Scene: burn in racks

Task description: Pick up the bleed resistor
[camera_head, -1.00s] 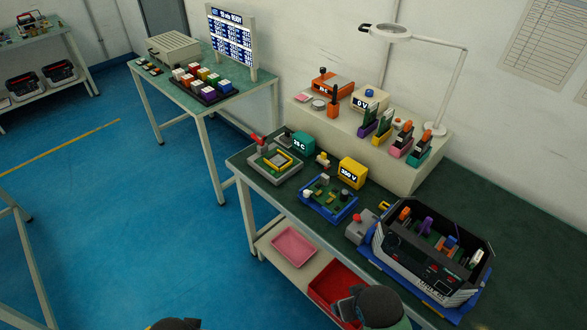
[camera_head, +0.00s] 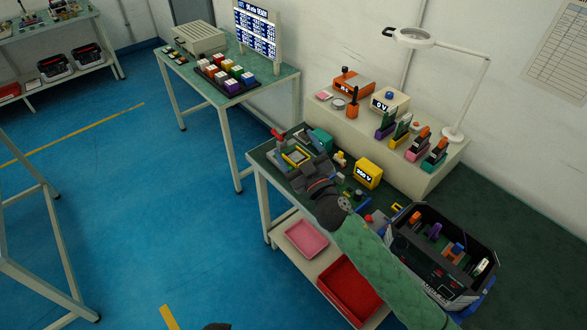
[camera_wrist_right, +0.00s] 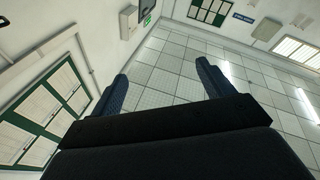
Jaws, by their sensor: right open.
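I cannot single out the bleed resistor for sure. A small orange-and-black upright part (camera_head: 352,104) stands on the raised cream shelf, and several upright coloured modules (camera_head: 411,138) stand to its right. My right gripper (camera_head: 308,172) is over the left part of the green bench in the head view, at the end of the green-sleeved arm. My left gripper is not recognisable.
An open black rack unit (camera_head: 437,255) is right of my arm. A magnifier lamp (camera_head: 415,38) overhangs the shelf (camera_head: 395,165). Pink (camera_head: 306,239) and red (camera_head: 350,289) trays lie on the lower shelf.

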